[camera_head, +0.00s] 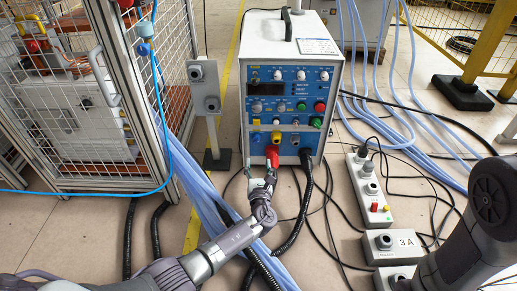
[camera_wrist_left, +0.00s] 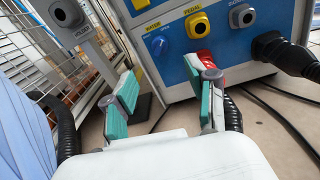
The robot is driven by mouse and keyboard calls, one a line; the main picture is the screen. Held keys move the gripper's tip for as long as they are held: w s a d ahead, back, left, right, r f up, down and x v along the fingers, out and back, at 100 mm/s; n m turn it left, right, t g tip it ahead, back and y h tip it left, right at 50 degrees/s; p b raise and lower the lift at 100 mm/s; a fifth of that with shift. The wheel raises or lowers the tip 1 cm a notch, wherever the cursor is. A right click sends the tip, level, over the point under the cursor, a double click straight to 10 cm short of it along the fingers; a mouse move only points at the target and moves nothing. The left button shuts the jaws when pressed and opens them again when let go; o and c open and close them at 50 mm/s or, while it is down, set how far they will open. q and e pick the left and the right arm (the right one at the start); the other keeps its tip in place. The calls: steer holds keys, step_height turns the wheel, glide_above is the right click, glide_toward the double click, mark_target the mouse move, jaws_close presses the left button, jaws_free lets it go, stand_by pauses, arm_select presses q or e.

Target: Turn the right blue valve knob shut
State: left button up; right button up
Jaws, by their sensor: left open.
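My left gripper (camera_head: 266,178) is open in front of the lower front of the blue-panelled heater unit (camera_head: 318,62). Its two teal-padded fingers also show in the left wrist view (camera_wrist_left: 162,74), apart with nothing between them. A red plug (camera_head: 272,153) on the unit's lower front is just beyond the fingers. In the wrist view the red plug (camera_wrist_left: 211,62) is partly hidden behind the right finger. A round blue fitting (camera_wrist_left: 157,45) sits on the panel above the gap between the fingers. A blue fitting (camera_head: 145,30) is on the cage post. I cannot tell which is the right valve knob.
A black plug and cable (camera_wrist_left: 284,54) stand right of the fingers. A grey post box (camera_head: 204,88) stands left of the unit. Pale blue hoses (camera_head: 205,195) run along the floor. Grey switch boxes (camera_head: 371,190) lie to the right, near my right arm.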

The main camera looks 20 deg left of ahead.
mark_target(257, 140)
arm_select(q)
steer(key=b+x, duration=0.7)
steer(key=x, duration=0.4)
steer(key=shift+w+b, duration=0.2)
steer(key=shift+b, duration=0.2)
jaws_close()
